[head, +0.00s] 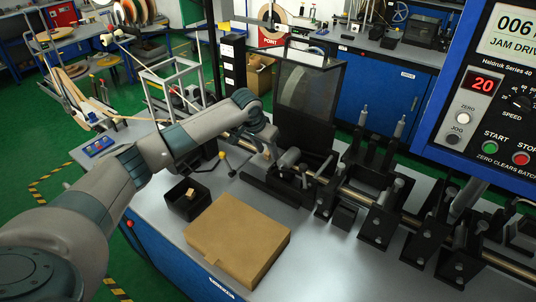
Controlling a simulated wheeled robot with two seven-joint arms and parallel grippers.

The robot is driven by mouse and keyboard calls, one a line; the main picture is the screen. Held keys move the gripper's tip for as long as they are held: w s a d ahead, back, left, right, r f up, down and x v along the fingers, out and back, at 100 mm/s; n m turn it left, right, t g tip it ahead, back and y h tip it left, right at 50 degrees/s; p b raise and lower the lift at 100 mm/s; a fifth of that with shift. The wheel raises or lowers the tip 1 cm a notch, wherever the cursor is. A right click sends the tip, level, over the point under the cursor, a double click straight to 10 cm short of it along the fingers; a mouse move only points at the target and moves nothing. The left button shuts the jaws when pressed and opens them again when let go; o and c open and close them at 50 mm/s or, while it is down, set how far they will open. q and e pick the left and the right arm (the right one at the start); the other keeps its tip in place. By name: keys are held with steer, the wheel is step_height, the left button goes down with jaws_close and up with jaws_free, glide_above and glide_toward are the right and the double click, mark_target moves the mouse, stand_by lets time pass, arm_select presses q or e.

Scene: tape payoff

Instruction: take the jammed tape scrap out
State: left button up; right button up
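My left arm reaches in from the left, and my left gripper (270,150) points down at the near end of the tape machine, beside a dark roller block (290,158). The fingers are small and dark against the machine, so I cannot tell whether they are open or shut. I cannot make out a jammed tape scrap; that spot is partly hidden by my wrist and the rollers. A guard with a clear window (310,95) stands upright behind the gripper. My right gripper is not in view.
A black open bin (183,212) with a small tan piece (190,193) stands on the bench, beside a flat brown cardboard box (238,240). Black roller stands (385,215) line the bench to the right. A control panel (490,90) reading "JAM" fills the upper right.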

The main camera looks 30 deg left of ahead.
mark_target(267, 152)
arm_select(q)
steer(key=shift+c, duration=0.6)
jaws_close()
steer(key=shift+r+b, duration=0.5)
steer(key=shift+r, duration=0.3)
step_height(267, 152, up, 3)
steer(key=shift+w+d+f+b, duration=0.1)
steer(key=shift+f+b, duration=0.1)
steer(key=shift+b, duration=0.4)
steer(key=d+r+b, duration=0.3)
steer(key=d+r, duration=0.4)
steer(key=d, duration=0.4)
steer(key=shift+s+d, duration=0.25)
steer(key=shift+s, duration=0.2)
